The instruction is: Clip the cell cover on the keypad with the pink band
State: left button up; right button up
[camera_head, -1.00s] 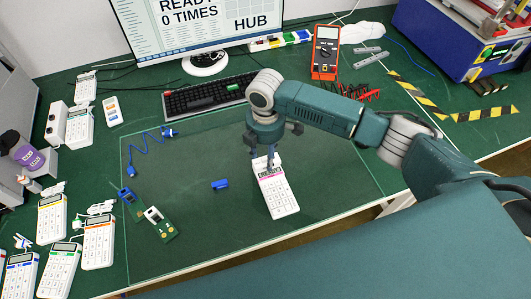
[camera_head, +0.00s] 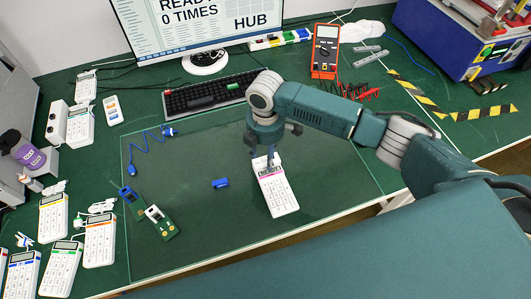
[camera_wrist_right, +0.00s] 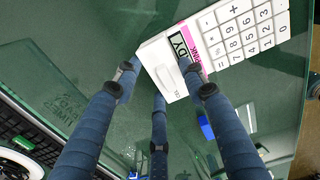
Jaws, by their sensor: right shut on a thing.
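The white keypad (camera_head: 281,196) with the pink band (camera_head: 269,177) lies on the mat, its banded end away from me. In the right wrist view the keypad's keys (camera_wrist_right: 240,32) and pink band (camera_wrist_right: 198,62) show clearly, and its display is partly covered by a finger. My right gripper (camera_head: 263,160) is down at the banded end. It is shut on a small white piece (camera_wrist_right: 163,68), apparently the cell cover, at the end of the keypad. I cannot tell whether this cover is seated. My left gripper is out of view.
A blue piece (camera_head: 220,183) lies left of the keypad. A green board (camera_head: 160,223) and a blue cable (camera_head: 146,144) lie further left. Several other keypads line the left side. A keyboard (camera_head: 200,94), monitor and orange multimeter (camera_head: 325,50) stand behind. The mat right of the keypad is clear.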

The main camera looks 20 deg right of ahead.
dwell(0.4)
jog(key=o, duration=0.9)
jog(key=shift+c, duration=0.2)
jog(key=shift+r+p, duration=0.45)
jog(key=shift+p, duration=0.35)
jog(key=shift+r, duration=0.1)
jog(key=shift+r+p, duration=2.95)
jog(key=shift+p, duration=0.2)
